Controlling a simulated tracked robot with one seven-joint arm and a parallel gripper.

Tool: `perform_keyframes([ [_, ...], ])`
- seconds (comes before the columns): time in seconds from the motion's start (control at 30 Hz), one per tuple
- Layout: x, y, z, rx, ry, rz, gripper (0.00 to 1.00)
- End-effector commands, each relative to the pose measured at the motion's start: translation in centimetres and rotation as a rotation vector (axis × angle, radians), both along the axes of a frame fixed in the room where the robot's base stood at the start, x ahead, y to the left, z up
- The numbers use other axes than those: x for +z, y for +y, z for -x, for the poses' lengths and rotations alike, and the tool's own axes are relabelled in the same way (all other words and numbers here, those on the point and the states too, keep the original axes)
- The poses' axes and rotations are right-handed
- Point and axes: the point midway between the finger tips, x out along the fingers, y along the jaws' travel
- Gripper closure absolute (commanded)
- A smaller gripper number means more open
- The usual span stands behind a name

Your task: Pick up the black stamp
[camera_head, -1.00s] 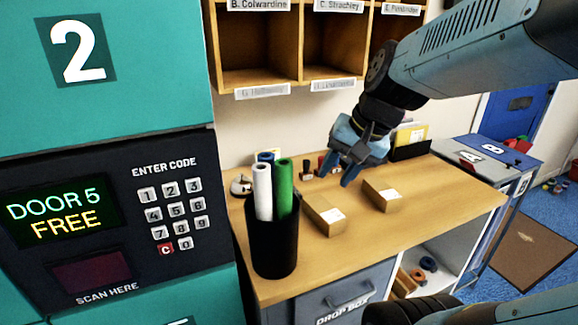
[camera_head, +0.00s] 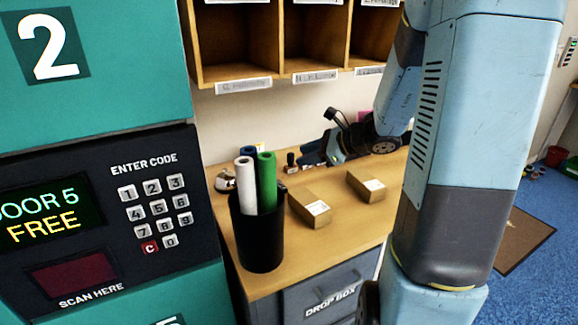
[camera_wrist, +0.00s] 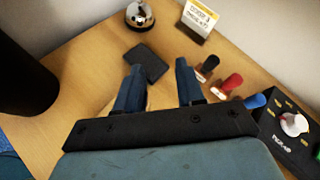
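The black stamp (camera_wrist: 208,65) stands on the wooden counter in the wrist view, just outside and beyond the right finger of my gripper (camera_wrist: 160,80). In the head view the black stamp (camera_head: 291,159) shows small beside my gripper (camera_head: 308,156), which is low over the back of the counter. A red stamp (camera_wrist: 229,86) and a blue stamp (camera_wrist: 256,101) stand to the right of the black one in the wrist view. A dark flat pad (camera_wrist: 147,63) lies beyond the fingers.
A bell (camera_wrist: 139,14) and a small sign (camera_wrist: 196,20) stand at the back. A black box (camera_wrist: 289,135) is at the right. A black bin (camera_head: 258,240) with rolls stands at the counter's front left. Two cartons (camera_head: 311,210) (camera_head: 367,186) lie on the counter.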

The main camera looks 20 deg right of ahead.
Motion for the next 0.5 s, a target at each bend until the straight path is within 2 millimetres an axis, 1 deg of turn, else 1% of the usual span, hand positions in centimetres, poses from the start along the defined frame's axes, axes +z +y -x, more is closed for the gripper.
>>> perform_keyframes([
  [0.03, -0.9, -1.1, -0.9, -0.064, 0.026, -0.051, 0.62],
  [0.1, -1.8, -2.5, -2.0, -0.149, 0.054, -0.118, 0.62],
  [0.2, -3.0, -4.3, -3.2, -0.253, 0.084, -0.195, 0.62],
  [0.3, -3.9, -5.7, -4.0, -0.331, 0.107, -0.253, 0.62],
  [0.4, -4.5, -6.6, -4.4, -0.378, 0.119, -0.287, 0.62],
  [0.5, -4.9, -6.8, -4.9, -0.399, 0.126, -0.303, 0.62],
])
